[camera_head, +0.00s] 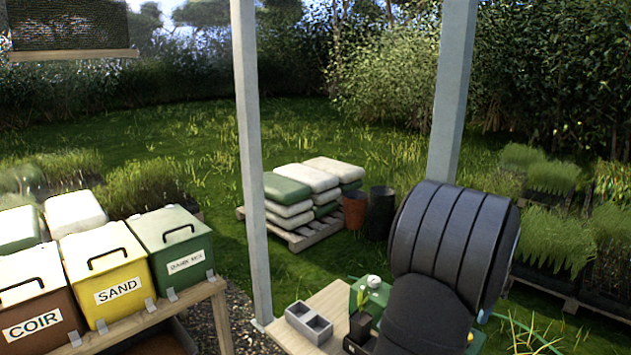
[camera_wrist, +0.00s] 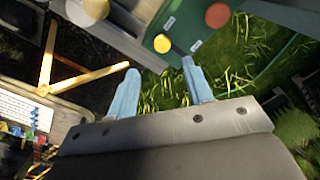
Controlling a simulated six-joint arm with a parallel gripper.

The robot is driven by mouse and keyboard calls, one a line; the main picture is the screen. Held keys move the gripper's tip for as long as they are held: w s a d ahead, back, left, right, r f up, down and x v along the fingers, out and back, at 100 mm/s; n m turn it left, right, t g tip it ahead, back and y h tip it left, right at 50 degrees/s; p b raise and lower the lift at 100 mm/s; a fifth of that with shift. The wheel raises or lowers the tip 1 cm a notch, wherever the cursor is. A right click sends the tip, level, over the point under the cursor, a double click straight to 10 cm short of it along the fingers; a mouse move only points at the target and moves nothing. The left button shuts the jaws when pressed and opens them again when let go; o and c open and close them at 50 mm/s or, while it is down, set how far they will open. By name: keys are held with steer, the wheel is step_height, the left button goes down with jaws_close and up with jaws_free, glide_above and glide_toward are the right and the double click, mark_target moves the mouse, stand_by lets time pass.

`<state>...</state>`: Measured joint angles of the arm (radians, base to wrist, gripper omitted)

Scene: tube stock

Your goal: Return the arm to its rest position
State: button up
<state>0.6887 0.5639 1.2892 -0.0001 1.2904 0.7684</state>
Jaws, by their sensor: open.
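My gripper (camera_wrist: 158,88) shows in the wrist view with its two pale blue fingers spread apart. Nothing is between the fingertips. Behind the fingers lies a green surface (camera_wrist: 200,20) with a yellow round knob and an orange-red round knob. In the head view my dark, thick arm covers the lower right of the picture, and the gripper itself cannot be seen there.
A wooden bench (camera_head: 328,300) carries a grey two-cell block (camera_head: 309,322) and a small potted plant (camera_head: 360,326) close beside my arm. Labelled bins, including a yellow SAND bin (camera_head: 105,270), stand at left. Two posts rise nearby.

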step_height(320, 180, down, 9)
steer(key=shift+r, duration=0.1)
steer(key=w+d, duration=0.3)
steer(key=shift+w+d+r, duration=0.1)
steer(key=shift+w+d, duration=0.25)
step_height(320, 180, up, 17)
steer(key=s+a+r+n+t+h, duration=0.3)
steer(key=s+a+r+n, duration=0.2)
steer(key=s+a+n, duration=0.1)
steer(key=shift+s+a+n, duration=0.2)
steer(key=shift+a+n, duration=0.2)
steer(key=shift+n, duration=0.1)
steer(key=shift+r, duration=0.1)
